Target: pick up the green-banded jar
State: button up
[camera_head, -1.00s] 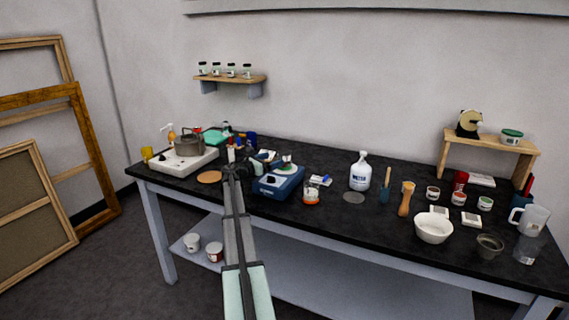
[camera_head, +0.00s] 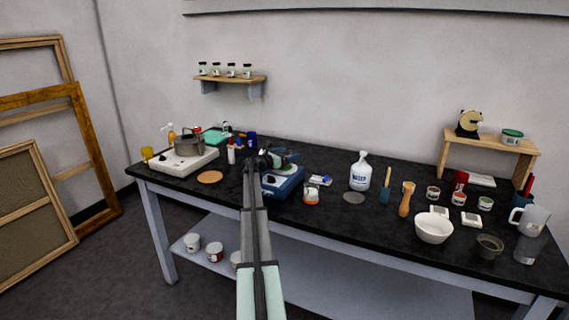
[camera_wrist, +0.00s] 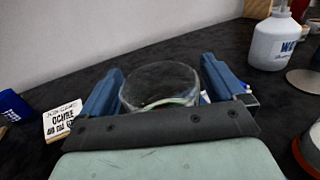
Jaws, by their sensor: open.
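A clear glass jar with a green band low on it (camera_wrist: 160,85) shows in the wrist view between the blue fingers of my gripper (camera_wrist: 162,66). The fingers are open, one on each side, with no clear contact visible. The dark gripper bar hides the jar's lower front. In the head view, my gripper (camera_head: 268,157) is at the left of a blue boxy device (camera_head: 284,183), where the greenish jar (camera_head: 289,166) shows partly behind it. Whether the jar stands on the device is hard to tell.
An orange-banded jar (camera_head: 311,197) stands right of the device, and a white wash bottle (camera_head: 360,172) further right. A white-and-red bottle (camera_head: 231,154) stands left of my gripper. A small labelled card (camera_wrist: 62,119) lies left in the wrist view. Small jars stand on the wall shelf (camera_head: 230,79).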

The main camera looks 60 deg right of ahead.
jog(key=shift+c, duration=0.2)
jog(key=c, duration=1.1)
jog(key=shift+c, duration=0.3)
jog(key=shift+r, duration=0.15)
